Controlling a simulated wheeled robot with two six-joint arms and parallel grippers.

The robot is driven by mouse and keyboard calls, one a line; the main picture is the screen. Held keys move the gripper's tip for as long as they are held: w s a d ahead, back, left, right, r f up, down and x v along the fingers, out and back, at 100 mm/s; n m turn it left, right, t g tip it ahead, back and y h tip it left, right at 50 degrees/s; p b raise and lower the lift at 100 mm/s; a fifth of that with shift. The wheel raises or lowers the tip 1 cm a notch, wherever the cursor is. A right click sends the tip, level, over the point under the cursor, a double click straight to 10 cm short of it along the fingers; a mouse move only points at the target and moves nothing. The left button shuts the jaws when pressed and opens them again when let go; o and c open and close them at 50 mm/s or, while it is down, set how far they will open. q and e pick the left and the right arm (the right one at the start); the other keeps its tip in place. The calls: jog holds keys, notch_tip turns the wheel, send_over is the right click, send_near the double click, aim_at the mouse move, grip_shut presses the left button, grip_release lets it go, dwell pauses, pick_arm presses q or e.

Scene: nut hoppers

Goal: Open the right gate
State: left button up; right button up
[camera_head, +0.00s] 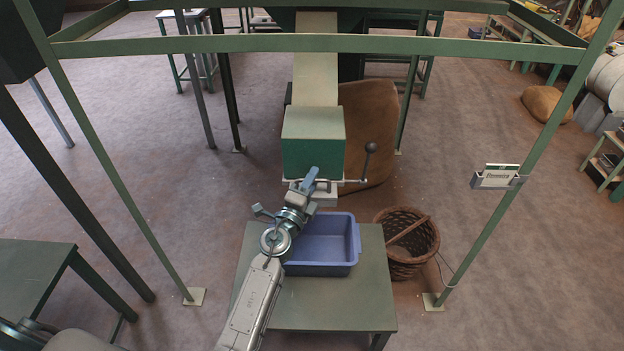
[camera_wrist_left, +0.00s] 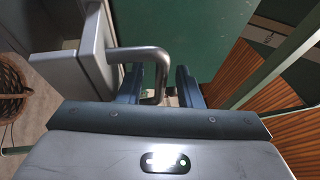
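The gate is a grey plate (camera_head: 326,193) under the mouth of the green hopper spout (camera_head: 313,157). It also shows as a grey block (camera_wrist_left: 72,72) at the left of the left wrist view. A bent metal handle (camera_wrist_left: 154,57) sticks out from it. My left gripper (camera_head: 309,180) is at the front of the spout. In the left wrist view its two dark fingers (camera_wrist_left: 161,86) stand apart, with the handle's bent end between them. A gap shows beside the bar, so I see no firm grip. My right gripper is not in view.
A ball-topped lever (camera_head: 371,148) stands right of the spout. A blue bin (camera_head: 354,262) sits below on a green table (camera_head: 340,312). A wicker basket (camera_head: 412,262) is to the right.

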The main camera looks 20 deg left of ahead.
pick_arm(q)
jog(key=shift+w, duration=0.25)
jog(key=shift+c, duration=0.2)
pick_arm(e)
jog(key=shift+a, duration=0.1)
pick_arm(q)
grip_shut()
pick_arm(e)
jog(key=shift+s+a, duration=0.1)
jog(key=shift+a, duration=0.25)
pick_arm(q)
jog(key=s+d, duration=0.2)
jog(key=s, duration=0.7)
jog(key=shift+s+d+p, duration=0.3)
jog(key=shift+d+p, duration=0.1)
jog(key=shift+p, duration=0.05)
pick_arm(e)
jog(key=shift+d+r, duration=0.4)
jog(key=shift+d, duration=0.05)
pick_arm(q)
jog(key=shift+o, duration=0.2)
grip_release()
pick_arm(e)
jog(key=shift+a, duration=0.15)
